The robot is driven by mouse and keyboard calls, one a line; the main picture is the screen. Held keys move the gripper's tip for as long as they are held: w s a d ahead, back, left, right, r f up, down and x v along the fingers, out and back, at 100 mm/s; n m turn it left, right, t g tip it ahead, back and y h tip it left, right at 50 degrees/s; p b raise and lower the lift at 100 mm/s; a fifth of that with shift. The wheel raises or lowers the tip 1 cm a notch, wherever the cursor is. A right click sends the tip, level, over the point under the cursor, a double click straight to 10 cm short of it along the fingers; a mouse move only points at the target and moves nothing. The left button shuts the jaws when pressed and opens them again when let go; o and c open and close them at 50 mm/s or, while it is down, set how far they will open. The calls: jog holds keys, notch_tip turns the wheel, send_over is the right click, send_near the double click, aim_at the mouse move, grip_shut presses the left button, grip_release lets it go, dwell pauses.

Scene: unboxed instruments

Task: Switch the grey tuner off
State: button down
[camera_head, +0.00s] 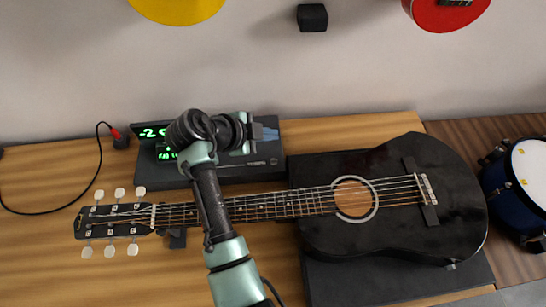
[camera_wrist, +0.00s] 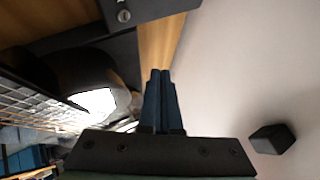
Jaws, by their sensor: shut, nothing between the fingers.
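The grey tuner (camera_head: 215,174) is a dark box with a lit green display (camera_head: 160,133), standing on the wooden table behind the guitar's neck. My arm hides part of its display and front. My gripper (camera_head: 272,133) is shut and empty, at the right part of the tuner in the head view; I cannot tell whether it touches it. In the wrist view the blue fingers (camera_wrist: 160,76) are together. A dark panel with a round light knob or button (camera_wrist: 123,16) lies beyond their tips, probably the tuner.
A black guitar (camera_head: 455,210) lies on a dark stand in front of the tuner, its neck passing under my arm. A drum (camera_head: 530,175) stands at the right. A black block (camera_head: 312,18) is on the wall.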

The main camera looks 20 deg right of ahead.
aim_at(274, 162)
jog(key=shift+f, duration=0.1)
notch_tip(274, 162, down, 8)
jog(key=b, duration=0.5)
jog(key=shift+b, duration=0.3)
jog(key=shift+f+b, duration=0.35)
jog(key=shift+b, duration=0.05)
jog(key=shift+f, duration=0.1)
dwell(1.2)
jog(key=shift+f+b, duration=0.25)
jog(key=shift+b, duration=0.25)
jog(key=shift+f+b, duration=0.4)
jog(key=shift+b, duration=0.1)
dwell(0.4)
dwell(0.4)
jog(key=shift+r+p, duration=0.5)
jog(key=shift+r, duration=0.3)
